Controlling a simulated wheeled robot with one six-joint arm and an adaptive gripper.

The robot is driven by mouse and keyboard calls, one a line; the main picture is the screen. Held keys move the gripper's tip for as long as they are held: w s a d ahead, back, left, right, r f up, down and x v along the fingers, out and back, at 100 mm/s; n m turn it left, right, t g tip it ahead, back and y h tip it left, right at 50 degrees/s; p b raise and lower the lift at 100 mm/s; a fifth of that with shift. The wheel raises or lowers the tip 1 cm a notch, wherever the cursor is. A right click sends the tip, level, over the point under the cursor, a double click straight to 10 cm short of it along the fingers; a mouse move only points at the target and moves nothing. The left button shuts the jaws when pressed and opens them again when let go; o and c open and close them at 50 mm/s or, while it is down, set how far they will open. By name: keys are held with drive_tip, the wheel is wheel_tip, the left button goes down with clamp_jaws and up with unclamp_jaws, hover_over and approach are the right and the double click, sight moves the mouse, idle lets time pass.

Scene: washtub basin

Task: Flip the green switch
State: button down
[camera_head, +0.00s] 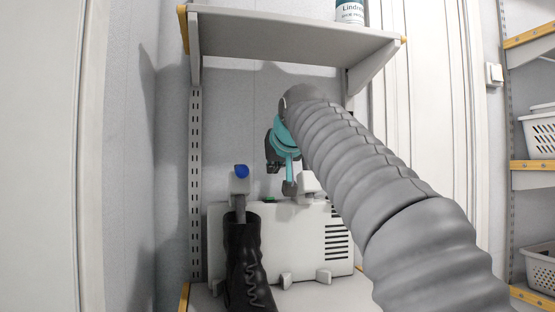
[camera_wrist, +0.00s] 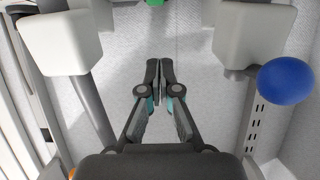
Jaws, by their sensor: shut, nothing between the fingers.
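The green switch (camera_head: 269,200) is a small green piece on the top edge of a white box-shaped device (camera_head: 295,245). In the wrist view a green patch (camera_wrist: 155,3) shows at the top edge, mostly cut off. My gripper (camera_head: 289,188) points down just above the device, slightly right of the switch. In the wrist view my gripper (camera_wrist: 160,66) has its fingertips together with nothing between them. The green patch lies beyond the fingertips, apart from them. Contact between the fingers and the device cannot be told.
A black boot (camera_head: 245,265) sits on a post topped by a white block with a blue knob (camera_head: 241,171). Another white block (camera_head: 309,182) is close to the right of my gripper. A shelf (camera_head: 290,38) hangs above. Baskets (camera_head: 540,135) stand at far right.

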sight(271, 204)
drive_tip(key=w+f, duration=0.1)
drive_tip(key=w+a+f+b, duration=0.1)
drive_tip(key=w+f, duration=0.1)
drive_tip(key=shift+f, duration=0.1)
drive_tip(key=shift+s+d+f+b, duration=0.15)
drive_tip(key=shift+f+b, duration=0.25)
drive_tip(key=shift+f, duration=0.7)
